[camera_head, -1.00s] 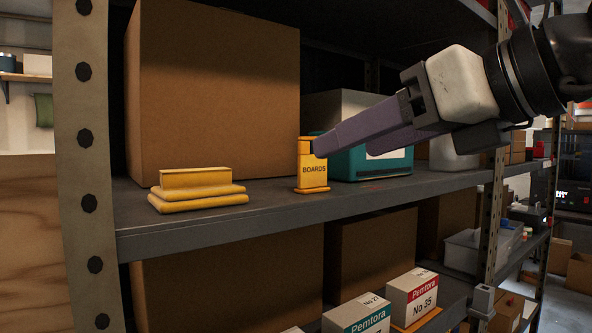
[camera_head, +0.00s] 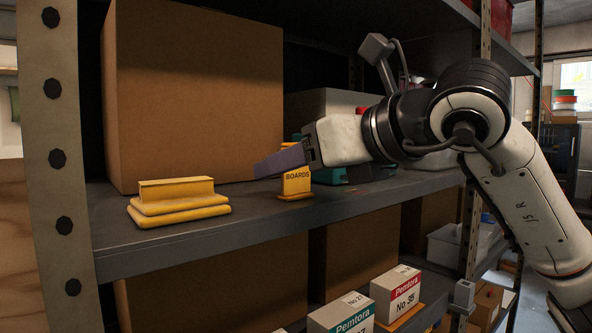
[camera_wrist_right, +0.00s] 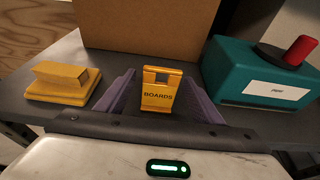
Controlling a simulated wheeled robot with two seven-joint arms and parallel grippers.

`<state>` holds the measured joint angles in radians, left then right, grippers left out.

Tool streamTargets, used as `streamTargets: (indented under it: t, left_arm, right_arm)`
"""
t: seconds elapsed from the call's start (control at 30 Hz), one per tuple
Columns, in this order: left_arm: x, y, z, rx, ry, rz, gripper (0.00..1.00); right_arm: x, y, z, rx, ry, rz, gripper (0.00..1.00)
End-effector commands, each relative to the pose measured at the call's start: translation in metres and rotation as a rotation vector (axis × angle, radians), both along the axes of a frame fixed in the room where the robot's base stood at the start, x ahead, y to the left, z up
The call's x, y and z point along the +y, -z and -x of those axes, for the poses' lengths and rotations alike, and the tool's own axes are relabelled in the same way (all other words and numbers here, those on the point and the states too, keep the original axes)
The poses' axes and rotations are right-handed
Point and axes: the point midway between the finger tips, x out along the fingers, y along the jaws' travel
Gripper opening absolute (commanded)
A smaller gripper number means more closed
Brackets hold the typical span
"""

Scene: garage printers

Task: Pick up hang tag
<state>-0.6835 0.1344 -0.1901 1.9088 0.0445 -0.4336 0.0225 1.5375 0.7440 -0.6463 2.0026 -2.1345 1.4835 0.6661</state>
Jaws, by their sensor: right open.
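The hang tag is a small yellow upright piece lettered BOARDS (camera_head: 296,184), standing on the grey shelf with its top partly hidden by my gripper in the head view. In the right wrist view the tag (camera_wrist_right: 158,92) shows whole, with a slot near its top. My right gripper (camera_head: 268,168) reaches in from the right. It is open, and in the right wrist view its purple fingers (camera_wrist_right: 160,95) lie on either side of the tag, with gaps visible on both sides. My left gripper is not in view.
A yellow stepped block (camera_head: 178,203) sits to the left on the shelf (camera_head: 240,213). A large cardboard box (camera_head: 195,95) stands behind. A teal box (camera_wrist_right: 258,75) with a red-topped part is to the right. A metal post (camera_head: 55,150) bounds the left side.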

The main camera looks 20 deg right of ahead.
Motion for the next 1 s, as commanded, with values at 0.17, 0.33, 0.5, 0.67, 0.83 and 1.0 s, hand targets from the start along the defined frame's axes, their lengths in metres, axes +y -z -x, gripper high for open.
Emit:
streamTargets:
  t: [0.17, 0.33, 0.5, 0.67, 0.83, 1.0]
  left_arm:
    - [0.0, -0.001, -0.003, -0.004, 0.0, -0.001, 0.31]
    - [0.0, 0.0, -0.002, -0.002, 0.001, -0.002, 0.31]
    - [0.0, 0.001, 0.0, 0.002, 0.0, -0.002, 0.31]
    - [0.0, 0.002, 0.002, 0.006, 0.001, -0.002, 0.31]
    - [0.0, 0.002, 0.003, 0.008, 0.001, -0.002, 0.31]
    - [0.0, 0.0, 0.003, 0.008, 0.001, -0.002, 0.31]
  right_arm:
    - [0.0, 0.0, 0.0, 0.0, 0.0, 0.0, 0.61]
    - [0.0, 0.0, 0.0, 0.0, 0.0, 0.0, 0.34]
    - [0.0, 0.0, 0.0, -0.001, 0.0, 0.0, 0.18]
    - [0.0, -0.001, 0.0, -0.001, 0.0, 0.0, 0.18]
    - [0.0, -0.019, 0.0, -0.004, -0.002, -0.002, 0.17]
    - [0.001, -0.055, 0.001, -0.004, -0.002, -0.002, 0.17]
